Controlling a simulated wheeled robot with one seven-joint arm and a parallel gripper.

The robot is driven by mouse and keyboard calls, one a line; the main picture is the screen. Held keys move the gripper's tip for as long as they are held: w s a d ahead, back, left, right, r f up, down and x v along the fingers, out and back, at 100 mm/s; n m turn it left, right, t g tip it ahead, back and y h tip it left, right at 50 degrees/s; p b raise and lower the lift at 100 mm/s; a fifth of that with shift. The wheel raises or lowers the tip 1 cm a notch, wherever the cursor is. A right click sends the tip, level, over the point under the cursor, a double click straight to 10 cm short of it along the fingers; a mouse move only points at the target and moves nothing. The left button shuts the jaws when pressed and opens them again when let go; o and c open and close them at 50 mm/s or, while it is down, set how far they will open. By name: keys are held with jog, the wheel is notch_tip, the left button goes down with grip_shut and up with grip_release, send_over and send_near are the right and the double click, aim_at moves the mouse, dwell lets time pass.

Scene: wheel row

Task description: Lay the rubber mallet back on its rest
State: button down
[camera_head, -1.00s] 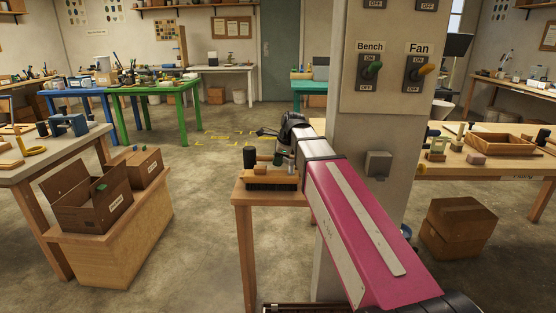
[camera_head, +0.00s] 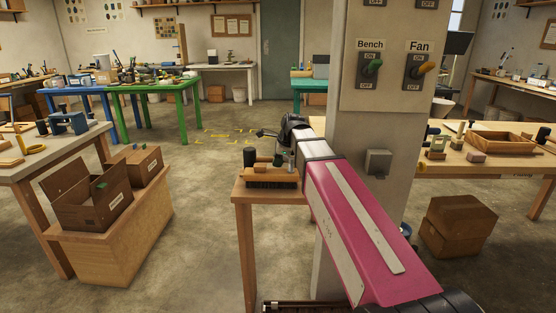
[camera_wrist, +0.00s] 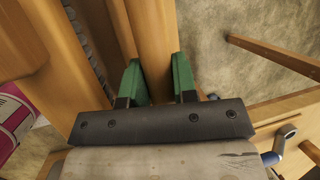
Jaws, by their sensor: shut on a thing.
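In the wrist view my gripper (camera_wrist: 156,82) has two green fingertips closed on a long wooden bar (camera_wrist: 149,45), which looks like the mallet's handle. The bar runs up out of the picture between the fingers. No mallet head can be made out in the wrist view. In the head view the end of my arm is above and behind a small wooden stand, and the fingers and what they hold are too small to tell clearly. I cannot make out the mallet's rest for certain.
Open floor lies left of the stand, before a low cabinet with boxes (camera_head: 90,199).

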jog(key=shift+f, duration=0.35)
jog(key=c, duration=0.8)
grip_release()
jog(key=shift+v, duration=4.05)
